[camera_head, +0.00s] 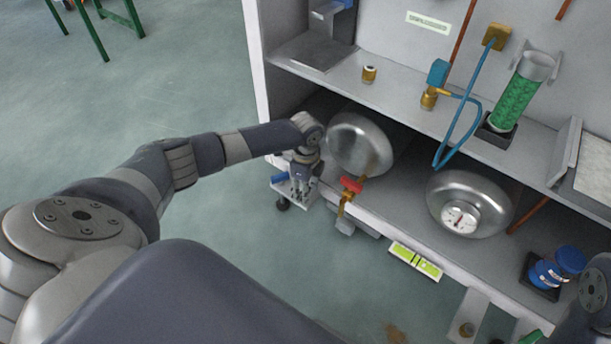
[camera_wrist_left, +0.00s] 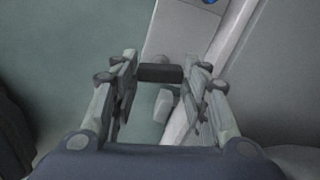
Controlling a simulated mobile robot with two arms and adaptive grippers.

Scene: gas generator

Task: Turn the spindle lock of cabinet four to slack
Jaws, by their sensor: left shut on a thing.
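The cabinet (camera_head: 352,198) is a white and grey unit with two shelves, at the right of the head view. My left gripper (camera_head: 303,190) is at the left end of its lower shelf, pointing down. In the left wrist view, the gripper (camera_wrist_left: 166,88) is shut on a short dark bar (camera_wrist_left: 160,73), which lies across between its fingertips. A pale cabinet edge runs beside and behind it. I cannot tell whether this bar is the spindle lock, nor which way it is turned. My right gripper is outside the views.
A metal vessel (camera_head: 358,142) with a red-handled valve (camera_head: 351,185) stands close to the right of my left gripper. A second vessel with a gauge (camera_head: 460,217) is further right. A yellow-green level (camera_head: 416,262) sits on the front edge.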

